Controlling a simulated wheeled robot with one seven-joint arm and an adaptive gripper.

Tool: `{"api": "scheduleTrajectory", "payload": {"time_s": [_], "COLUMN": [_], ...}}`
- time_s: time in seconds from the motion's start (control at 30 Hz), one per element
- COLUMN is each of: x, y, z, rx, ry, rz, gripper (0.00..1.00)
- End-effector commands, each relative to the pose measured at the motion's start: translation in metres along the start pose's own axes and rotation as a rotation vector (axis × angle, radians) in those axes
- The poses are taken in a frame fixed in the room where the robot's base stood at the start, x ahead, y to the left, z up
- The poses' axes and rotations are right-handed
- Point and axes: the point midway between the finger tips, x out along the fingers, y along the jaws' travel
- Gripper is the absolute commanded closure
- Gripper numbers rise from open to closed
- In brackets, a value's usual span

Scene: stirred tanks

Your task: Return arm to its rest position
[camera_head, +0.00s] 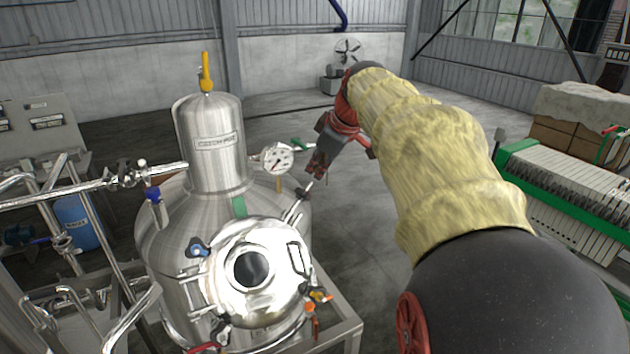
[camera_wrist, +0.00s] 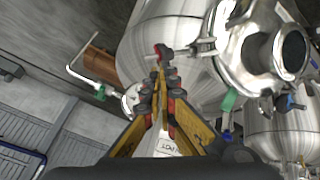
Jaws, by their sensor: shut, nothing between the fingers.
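My arm, in a yellow sleeve, reaches from the lower right of the head view toward the tank. My gripper (camera_head: 316,172) is at its end, just right of the tank's pressure gauge (camera_head: 277,158). In the wrist view my gripper (camera_wrist: 160,62) has its fingertips together with nothing between them. The steel tank (camera_head: 165,235) lies beyond the fingers, with its round hatch (camera_head: 230,290) closed. The hatch also shows at the upper right of the wrist view (camera_wrist: 240,62). I cannot tell whether the fingertips touch the tank.
Steel pipes (camera_head: 95,188) run along the tank's left side. A filter press (camera_head: 560,190) with a green frame stands at the right. A fan (camera_head: 347,52) is at the back wall. Grey floor (camera_head: 365,235) is open between tank and arm.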

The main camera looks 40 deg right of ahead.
Motion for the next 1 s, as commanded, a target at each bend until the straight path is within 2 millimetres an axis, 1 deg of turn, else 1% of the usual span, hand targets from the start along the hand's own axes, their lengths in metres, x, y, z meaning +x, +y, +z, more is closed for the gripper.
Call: {"api": "scheduleTrajectory", "payload": {"time_s": [0.03, 0.1, 0.2, 0.3, 0.47, 0.63, 0.7, 0.77, 0.87, 0.9, 0.97, 1.0], "x": [-0.011, -0.023, -0.037, -0.046, -0.053, -0.054, -0.053, -0.052, -0.049, -0.046, -0.043, -0.040], "y": [0.002, 0.003, 0.004, 0.004, 0.005, 0.004, 0.000, -0.011, -0.049, -0.071, -0.108, -0.135], "z": [0.000, 0.000, -0.001, -0.001, -0.001, -0.001, -0.002, -0.004, -0.009, -0.009, -0.008, -0.004], "rx": [0.000, 0.000, 0.000, 0.000, 0.000, -0.001, 0.003, 0.011, 0.046, 0.066, 0.102, 0.128], "ry": [0.003, 0.003, 0.002, 0.001, 0.001, 0.001, 0.001, -0.001, -0.007, -0.013, -0.020, -0.027], "rz": [0.008, 0.007, 0.006, 0.004, 0.003, 0.003, 0.001, -0.005, -0.021, -0.031, -0.043, -0.053], "gripper": [1.00, 1.00, 1.00, 1.00, 1.00, 1.00, 1.00, 1.00, 1.00, 1.00, 1.00, 1.00]}}
